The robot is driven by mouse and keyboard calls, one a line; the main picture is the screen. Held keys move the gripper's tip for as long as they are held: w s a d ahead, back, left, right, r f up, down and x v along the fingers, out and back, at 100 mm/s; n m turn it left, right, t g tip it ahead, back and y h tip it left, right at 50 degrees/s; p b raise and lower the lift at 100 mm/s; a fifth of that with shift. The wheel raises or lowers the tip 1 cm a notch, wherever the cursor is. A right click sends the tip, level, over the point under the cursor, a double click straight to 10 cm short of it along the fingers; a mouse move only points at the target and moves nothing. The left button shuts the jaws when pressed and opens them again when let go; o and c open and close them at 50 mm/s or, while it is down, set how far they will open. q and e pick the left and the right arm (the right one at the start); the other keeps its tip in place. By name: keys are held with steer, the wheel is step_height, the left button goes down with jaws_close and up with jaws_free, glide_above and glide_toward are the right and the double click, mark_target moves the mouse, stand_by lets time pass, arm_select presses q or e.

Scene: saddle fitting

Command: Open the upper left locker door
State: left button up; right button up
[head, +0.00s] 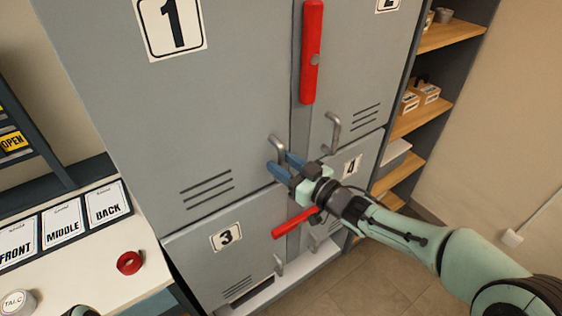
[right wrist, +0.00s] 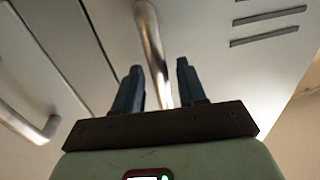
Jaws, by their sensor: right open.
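The upper left locker door (head: 228,110) is grey, bears the number 1 and looks closed. Its metal bar handle (head: 277,148) is near its lower right corner. My right gripper (head: 283,163) is at this handle with its blue fingers apart. In the right wrist view the handle (right wrist: 152,45) runs between the two open fingers (right wrist: 160,88), with room on both sides; I cannot tell whether either finger touches it.
A red bar (head: 312,55) stands upright along the seam between the upper doors. Another red bar (head: 294,222) lies tilted across the lower seam. The neighbouring door's handle (head: 332,130) is close on the right. A counter (head: 100,270) with a red ring (head: 130,263) is left.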

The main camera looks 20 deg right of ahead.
steer(key=shift+w+a, duration=0.3)
steer(key=shift+w, duration=0.15)
jaws_close()
steer(key=shift+s, duration=0.1)
